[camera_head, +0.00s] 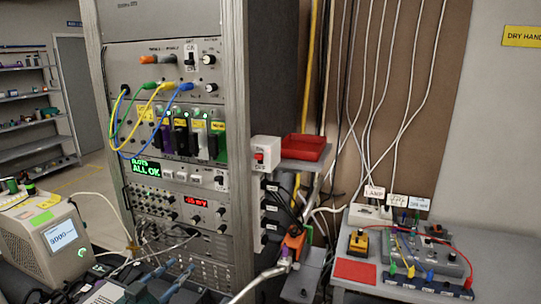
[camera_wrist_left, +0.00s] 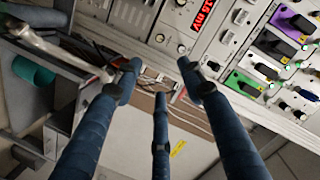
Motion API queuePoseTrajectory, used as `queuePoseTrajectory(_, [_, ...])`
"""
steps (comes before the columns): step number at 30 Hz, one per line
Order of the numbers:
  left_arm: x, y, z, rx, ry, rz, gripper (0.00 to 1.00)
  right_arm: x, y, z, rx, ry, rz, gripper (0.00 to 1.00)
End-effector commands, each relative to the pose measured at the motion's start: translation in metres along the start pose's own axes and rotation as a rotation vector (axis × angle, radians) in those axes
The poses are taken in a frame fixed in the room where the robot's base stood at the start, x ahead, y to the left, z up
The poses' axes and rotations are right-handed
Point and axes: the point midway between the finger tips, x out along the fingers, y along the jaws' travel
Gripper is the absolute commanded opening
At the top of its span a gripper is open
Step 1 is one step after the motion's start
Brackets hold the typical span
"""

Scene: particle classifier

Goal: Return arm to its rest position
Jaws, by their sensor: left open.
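My left gripper (camera_head: 160,272) shows at the bottom left of the head view, in front of the lower part of the instrument rack. Its dark blue fingers point toward the rack. In the left wrist view my left gripper (camera_wrist_left: 160,78) has its three fingers spread apart with nothing between them. The rack's panel (camera_wrist_left: 215,40), with a red number display, lies beyond the fingertips there. I cannot tell the exact gap between the fingers and the panel. My right gripper is in neither view.
The tall instrument rack (camera_head: 240,130) carries blue, yellow and green cables (camera_head: 150,97). A beige device with a screen (camera_head: 45,240) stands at left. A red tray (camera_head: 303,147) sits right of the rack. A bench with a wired board (camera_head: 430,250) is at right.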

Motion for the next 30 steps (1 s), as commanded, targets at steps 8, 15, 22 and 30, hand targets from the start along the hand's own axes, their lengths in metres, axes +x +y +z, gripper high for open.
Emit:
queuePoseTrajectory(8, [-0.043,0.083,0.045,-0.159,-0.243,0.052,0.40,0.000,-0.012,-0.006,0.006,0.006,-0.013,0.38])
queuePoseTrajectory(15, [-0.141,0.169,0.096,-0.358,-0.608,0.120,0.40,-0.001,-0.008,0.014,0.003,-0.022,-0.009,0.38])
queuePoseTrajectory(22, [-0.220,0.211,0.117,-0.471,-0.851,0.167,0.40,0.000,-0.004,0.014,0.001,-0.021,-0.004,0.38])
queuePoseTrajectory(30, [-0.292,0.241,0.124,-0.561,-1.052,0.208,0.40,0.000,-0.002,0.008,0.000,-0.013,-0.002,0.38])
